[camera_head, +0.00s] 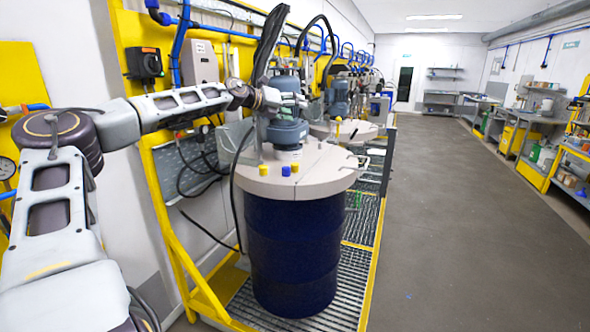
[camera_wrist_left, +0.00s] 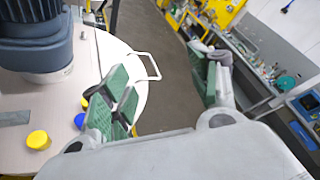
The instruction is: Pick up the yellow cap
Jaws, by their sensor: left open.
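Two yellow caps are on the light lid (camera_head: 325,170) of a dark blue drum (camera_head: 293,250). One yellow cap (camera_head: 264,170) is left of a blue cap (camera_head: 285,170); the other yellow cap (camera_head: 294,168) is just right of it. In the left wrist view, one yellow cap (camera_wrist_left: 38,140) is at lower left, the blue cap (camera_wrist_left: 80,121) beside it, and the other yellow cap (camera_wrist_left: 84,103) shows partly beside the green finger. My left gripper (camera_head: 292,101) is by the motor, above the lid. Its fingers (camera_wrist_left: 165,92) are spread, with nothing between them.
A blue-grey agitator motor (camera_head: 287,132) stands on the lid behind the caps. A white handle (camera_wrist_left: 147,66) sticks out from the lid's edge. Yellow framing (camera_head: 180,250) and wall panels are at left. Open grey floor (camera_head: 450,220) lies to the right.

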